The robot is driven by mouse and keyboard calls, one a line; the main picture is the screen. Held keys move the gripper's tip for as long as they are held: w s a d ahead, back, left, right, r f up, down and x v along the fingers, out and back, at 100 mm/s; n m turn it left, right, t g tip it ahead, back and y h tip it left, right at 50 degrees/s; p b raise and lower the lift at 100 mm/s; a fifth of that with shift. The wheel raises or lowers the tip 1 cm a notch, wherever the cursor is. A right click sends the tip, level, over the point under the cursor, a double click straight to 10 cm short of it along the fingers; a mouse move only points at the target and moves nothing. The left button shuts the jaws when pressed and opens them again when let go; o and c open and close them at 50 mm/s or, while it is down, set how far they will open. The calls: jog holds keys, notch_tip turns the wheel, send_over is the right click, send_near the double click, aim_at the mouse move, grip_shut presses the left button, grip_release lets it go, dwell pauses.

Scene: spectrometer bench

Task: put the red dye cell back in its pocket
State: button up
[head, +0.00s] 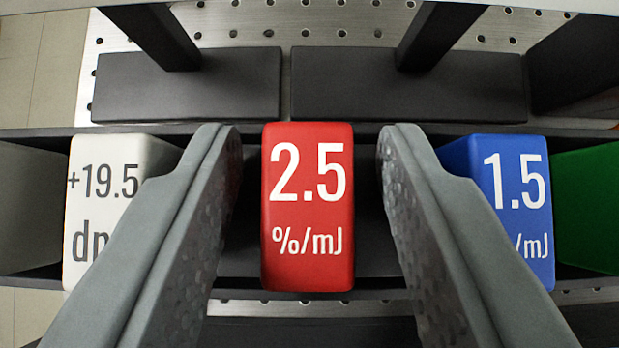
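The red dye cell (307,240) is a red block with "2.5 %/mJ" in white on its face. It sits upright in the dark rack (375,262), in the middle of the head view. My gripper (307,140) is open, with one grey finger on each side of the red cell. A gap shows between each finger and the cell, so neither finger touches it. How deep the cell sits in the rack is hidden.
A white block (110,170) marked "+19.5" stands to the left, partly behind my left finger. A blue block (505,165) marked "1.5 %/mJ" and a green block (590,205) stand to the right. Dark plates (405,85) and a perforated metal board (290,22) lie behind.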

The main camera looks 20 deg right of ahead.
jog(key=shift+r, duration=0.1)
jog(key=v, duration=1.2)
jog(key=s+d+r+n+t+y, duration=0.1)
jog(key=s+t, duration=0.3)
jog(key=s, duration=1.1)
jog(key=s+d+r+n+t+y, duration=0.1)
jog(key=s+t, duration=0.3)
jog(key=s, duration=1)
jog(key=shift+s+d+r+n+t+y, duration=0.3)
jog(key=shift+s+n+t+y, duration=0.1)
jog(key=shift+n, duration=0.4)
